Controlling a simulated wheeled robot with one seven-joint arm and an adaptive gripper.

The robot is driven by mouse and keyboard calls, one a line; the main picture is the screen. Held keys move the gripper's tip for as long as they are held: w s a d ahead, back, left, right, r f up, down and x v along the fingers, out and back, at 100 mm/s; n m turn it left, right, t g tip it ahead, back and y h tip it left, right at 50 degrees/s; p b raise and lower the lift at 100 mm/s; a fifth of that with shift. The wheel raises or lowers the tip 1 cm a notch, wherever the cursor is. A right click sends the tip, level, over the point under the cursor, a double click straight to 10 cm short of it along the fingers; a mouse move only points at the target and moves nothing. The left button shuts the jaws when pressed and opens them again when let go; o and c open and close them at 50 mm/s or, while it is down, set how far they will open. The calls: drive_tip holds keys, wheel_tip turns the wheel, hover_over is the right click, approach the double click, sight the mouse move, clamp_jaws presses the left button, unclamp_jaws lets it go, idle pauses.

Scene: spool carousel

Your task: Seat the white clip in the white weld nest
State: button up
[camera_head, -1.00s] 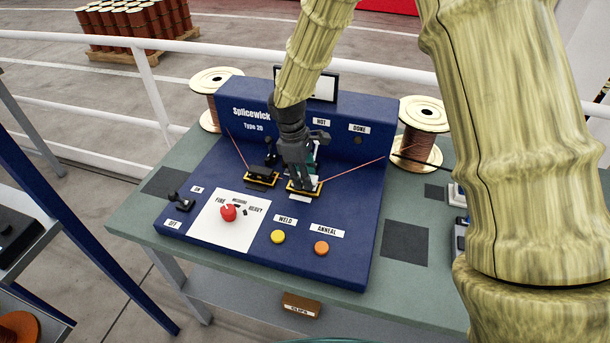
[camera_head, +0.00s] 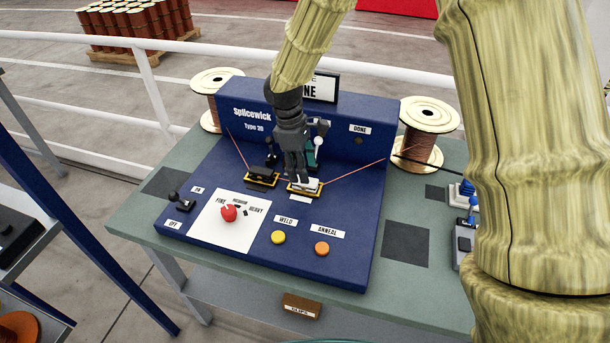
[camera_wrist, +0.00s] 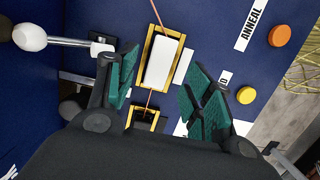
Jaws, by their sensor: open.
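The white clip (camera_wrist: 159,62) lies inside the yellow-edged weld nest (camera_wrist: 178,48) in the wrist view, with the reddish wire coming out at both ends. In the head view the clip (camera_head: 308,184) shows as a pale block in the nest (camera_head: 291,188). Its exact depth in the nest cannot be told. My gripper (camera_wrist: 155,93) is open, its green-padded fingers apart and empty. In the head view my gripper (camera_head: 297,176) hangs just above and behind the nest, partly hiding it. In the wrist view the clip lies beyond the fingertips, apart from them.
A second yellow-edged nest (camera_head: 262,179) with a dark part sits to the left. A white-knobbed lever (camera_wrist: 30,37) stands close to my gripper. Yellow (camera_head: 278,237) and orange (camera_head: 321,248) buttons are in front. Copper spools (camera_head: 421,135) flank the blue machine (camera_head: 330,208).

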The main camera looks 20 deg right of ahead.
wheel_tip(320, 180, up, 8)
drive_tip(key=a, duration=0.1)
drive_tip(key=shift+w+f, duration=0.15)
drive_tip(key=shift+w, duration=0.25)
